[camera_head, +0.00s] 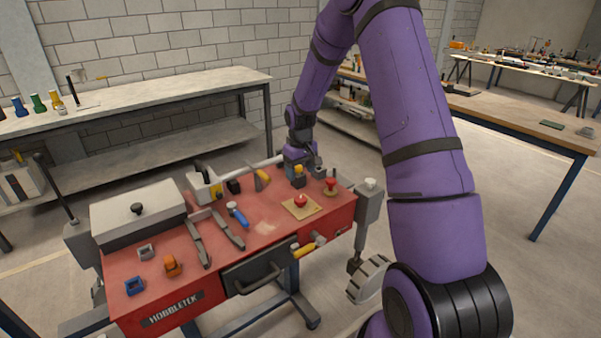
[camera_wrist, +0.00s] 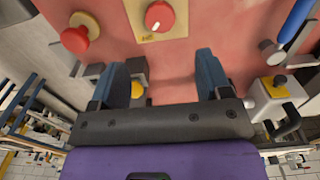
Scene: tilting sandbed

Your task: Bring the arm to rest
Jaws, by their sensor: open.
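My purple arm (camera_head: 428,150) reaches down from the upper right over the far right part of a red workbench top (camera_head: 265,225). My gripper (camera_head: 316,166) hangs low over the bench's far right corner. In the wrist view my gripper (camera_wrist: 162,68) has its two blue-grey fingers wide apart, with red bench top between them. A small grey block with a yellow part (camera_wrist: 137,88) shows beside the left finger. I cannot tell whether the finger touches it. Nothing is held.
Side tables stand left (camera_head: 150,90) and right (camera_head: 525,135).

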